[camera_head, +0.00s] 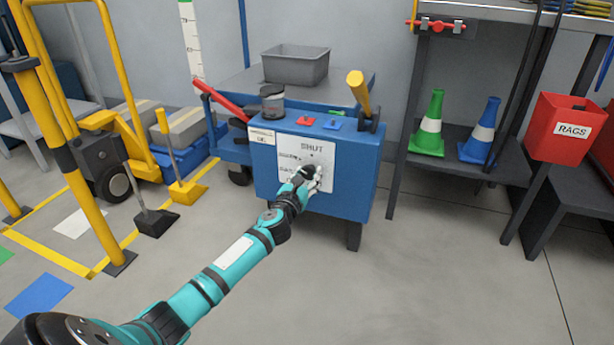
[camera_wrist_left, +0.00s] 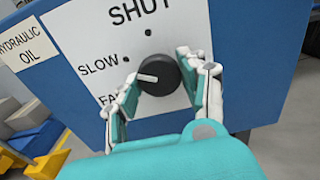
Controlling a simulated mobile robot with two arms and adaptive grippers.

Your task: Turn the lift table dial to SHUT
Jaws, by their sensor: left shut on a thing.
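The dial (camera_wrist_left: 160,72) is a round black knob with a white pointer mark on a white panel (camera_head: 312,160) on the front of the blue lift table body (camera_head: 265,172). SHUT is printed above the knob, SLOW at its upper left, and a partly hidden label starting "FA" at its lower left. The pointer faces left, roughly between SLOW and the "FA" label, away from SHUT. My left gripper (camera_wrist_left: 159,80) is shut on the knob, one finger on each side. In the head view the left gripper (camera_head: 312,174) hides most of the knob. My right gripper is not in view.
A grey bin (camera_head: 295,65), a jar (camera_head: 272,101) and red and yellow handles are on the lift table. A yellow frame (camera_head: 75,110) stands at left. Green (camera_head: 430,125) and blue (camera_head: 481,130) cones and a red RAGS bin (camera_head: 566,128) are at right. The front floor is clear.

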